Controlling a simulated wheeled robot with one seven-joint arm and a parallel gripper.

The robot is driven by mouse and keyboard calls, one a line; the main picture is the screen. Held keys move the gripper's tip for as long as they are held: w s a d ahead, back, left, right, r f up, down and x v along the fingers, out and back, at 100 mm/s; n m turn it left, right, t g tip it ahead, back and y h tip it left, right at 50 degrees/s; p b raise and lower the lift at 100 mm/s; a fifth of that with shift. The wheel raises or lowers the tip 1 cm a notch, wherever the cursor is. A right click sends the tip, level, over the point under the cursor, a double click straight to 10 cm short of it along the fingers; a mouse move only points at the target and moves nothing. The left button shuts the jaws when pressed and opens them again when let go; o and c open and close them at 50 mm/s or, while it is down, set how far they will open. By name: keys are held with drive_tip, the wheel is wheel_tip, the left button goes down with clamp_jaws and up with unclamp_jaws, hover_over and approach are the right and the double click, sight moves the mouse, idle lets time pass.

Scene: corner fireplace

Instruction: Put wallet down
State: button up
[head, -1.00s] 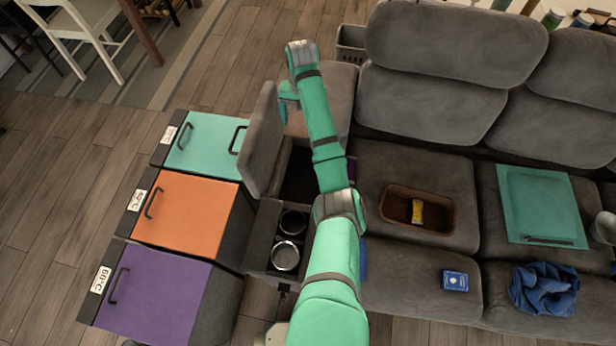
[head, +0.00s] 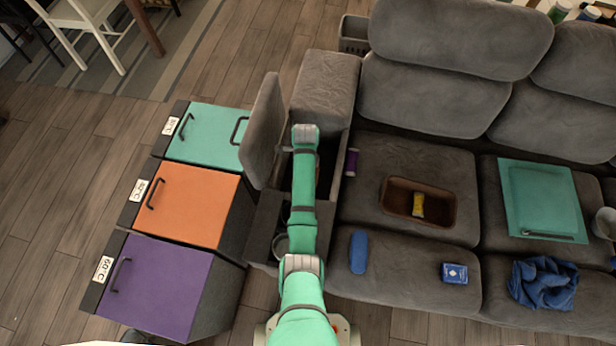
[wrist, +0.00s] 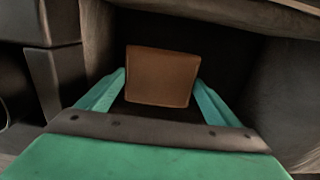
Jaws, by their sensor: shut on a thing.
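The wallet (wrist: 162,76) is a brown, flat, squarish piece in the wrist view, held between the two teal fingers of my gripper (wrist: 160,92). My gripper is shut on it and sits inside the dark, open compartment (wrist: 230,62) of the sofa's armrest. Whether the wallet touches the compartment floor I cannot tell. In the head view my arm hides the gripper and nearly all of the wallet. The armrest lid (head: 264,130) stands raised on the left of the compartment.
Cup holders (head: 280,244) are in front of the compartment. Teal, orange and purple boxes (head: 180,290) stand to the left. On the sofa are a purple spool (head: 352,162), a brown tray (head: 449,214), a blue case (head: 358,252), a card box (head: 454,272) and a blue cloth (head: 543,283).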

wheel_tip(320, 180, down, 9)
drive_tip(key=shift+f, duration=0.1)
idle(0.4)
drive_tip(key=o, duration=1.1)
drive_tip(key=shift+f, duration=0.15)
drive_tip(key=shift+d, duration=0.1)
wheel_tip(320, 180, up, 12)
drive_tip(key=shift+r, duration=0.2)
